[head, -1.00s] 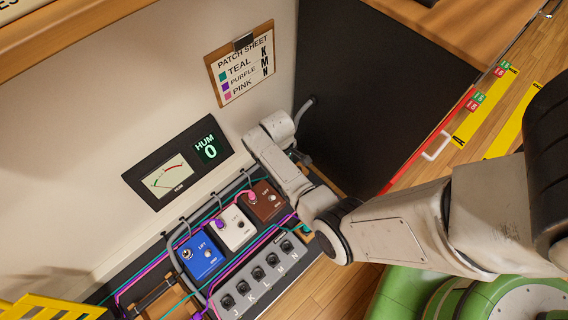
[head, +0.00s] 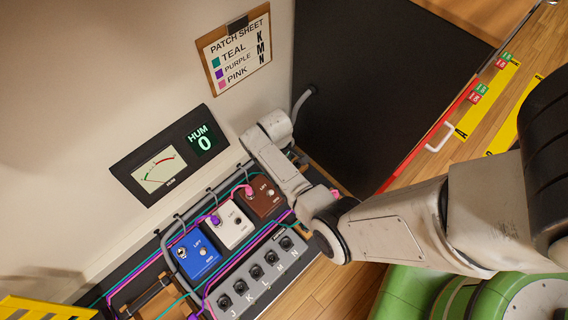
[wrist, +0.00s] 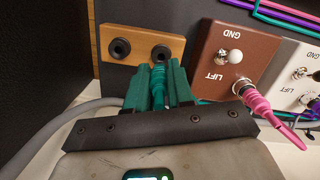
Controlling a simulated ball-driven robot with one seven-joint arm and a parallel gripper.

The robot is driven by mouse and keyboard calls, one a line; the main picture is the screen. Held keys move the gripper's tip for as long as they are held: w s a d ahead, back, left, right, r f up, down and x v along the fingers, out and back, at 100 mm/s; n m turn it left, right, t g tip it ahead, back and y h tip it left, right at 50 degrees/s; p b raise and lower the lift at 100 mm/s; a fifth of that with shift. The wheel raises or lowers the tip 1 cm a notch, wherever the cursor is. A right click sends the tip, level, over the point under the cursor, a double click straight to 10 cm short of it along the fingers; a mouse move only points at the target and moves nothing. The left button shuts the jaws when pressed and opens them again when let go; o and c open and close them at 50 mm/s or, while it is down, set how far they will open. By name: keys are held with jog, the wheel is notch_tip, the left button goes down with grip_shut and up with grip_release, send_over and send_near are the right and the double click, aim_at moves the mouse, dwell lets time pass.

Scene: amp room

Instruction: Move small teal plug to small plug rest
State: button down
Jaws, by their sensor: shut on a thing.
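The small teal plug (wrist: 157,88) shows in the wrist view, upright in the picture between the two dark green fingers of my gripper (wrist: 158,86). The gripper is shut on it. Its upper end lies at the right hole of a wooden block with two dark holes, which looks like the small plug rest (wrist: 117,32). I cannot tell whether the plug tip is inside that hole. The left hole is empty. In the head view my arm hides the gripper and the plug.
A brown pedal (wrist: 229,58) with a pink plug (wrist: 258,100) stands close right of the gripper in the wrist view. The head view shows a white pedal (head: 230,230), a blue pedal (head: 197,255), a grey socket strip (head: 255,275) and a patch sheet (head: 235,50).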

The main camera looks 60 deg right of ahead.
jog(key=shift+f+b, duration=1.65)
jog(key=shift+f, duration=0.25)
jog(key=c, duration=0.9)
grip_release()
jog(key=r+p, duration=0.2)
jog(key=r, duration=0.1)
jog(key=w+r+p, duration=0.1)
jog(key=r+p, duration=0.1)
jog(key=r, duration=0.2)
jog(key=r+p, duration=0.2)
jog(key=r, duration=0.1)
jog(key=shift+w+r, duration=0.15)
jog(key=shift+r, duration=0.2)
